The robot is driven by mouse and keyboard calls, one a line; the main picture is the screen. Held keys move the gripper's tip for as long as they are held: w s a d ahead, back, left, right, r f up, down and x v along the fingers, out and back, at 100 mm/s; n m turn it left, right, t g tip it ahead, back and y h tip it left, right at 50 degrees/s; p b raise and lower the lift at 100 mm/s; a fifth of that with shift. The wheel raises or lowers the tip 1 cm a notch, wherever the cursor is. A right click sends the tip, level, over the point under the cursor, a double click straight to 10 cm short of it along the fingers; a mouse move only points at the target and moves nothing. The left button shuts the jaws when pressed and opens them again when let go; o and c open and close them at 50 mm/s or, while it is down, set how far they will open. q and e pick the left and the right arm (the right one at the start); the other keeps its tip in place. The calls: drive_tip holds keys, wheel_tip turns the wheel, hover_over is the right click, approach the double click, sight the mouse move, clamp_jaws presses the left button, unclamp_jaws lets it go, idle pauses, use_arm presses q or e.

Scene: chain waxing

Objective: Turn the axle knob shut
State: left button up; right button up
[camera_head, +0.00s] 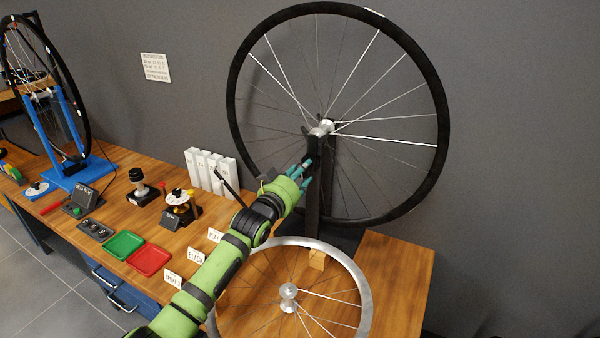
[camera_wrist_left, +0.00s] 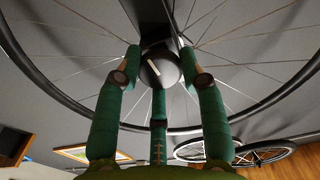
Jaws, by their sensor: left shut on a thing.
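The axle knob (camera_wrist_left: 159,70) is a dark round knob with a pale line across its face, in the left wrist view. It sits between the green fingers of my left gripper (camera_head: 304,168), which is shut on it. In the head view I cannot make out the knob apart from the fingers and the dark stand. The upright black-rimmed wheel (camera_head: 444,105) stands behind, its silver hub (camera_head: 322,128) just above the fingertips, on a dark stand (camera_head: 313,205). My right gripper is not in view.
A bare silver-rimmed wheel (camera_head: 362,295) lies below my left arm. White boxes (camera_head: 210,170), a green tray (camera_head: 125,244), a red tray (camera_head: 148,259) and label cards (camera_head: 196,254) are on the wooden bench to the left. The bench's right part (camera_head: 400,265) is clear.

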use_arm(q)
drive_tip(key=shift+r+m, duration=0.35)
drive_tip(key=shift+m, duration=0.05)
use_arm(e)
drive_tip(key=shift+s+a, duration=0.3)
use_arm(q)
drive_tip(key=o, duration=1.2)
drive_tip(key=shift+c, duration=0.2)
drive_tip(key=shift+w+f, duration=0.1)
drive_tip(key=shift+f, duration=0.1)
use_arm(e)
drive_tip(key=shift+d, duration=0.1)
use_arm(q)
drive_tip(key=v, duration=1.2)
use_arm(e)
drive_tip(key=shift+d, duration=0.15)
use_arm(q)
drive_tip(key=shift+f, duration=0.1)
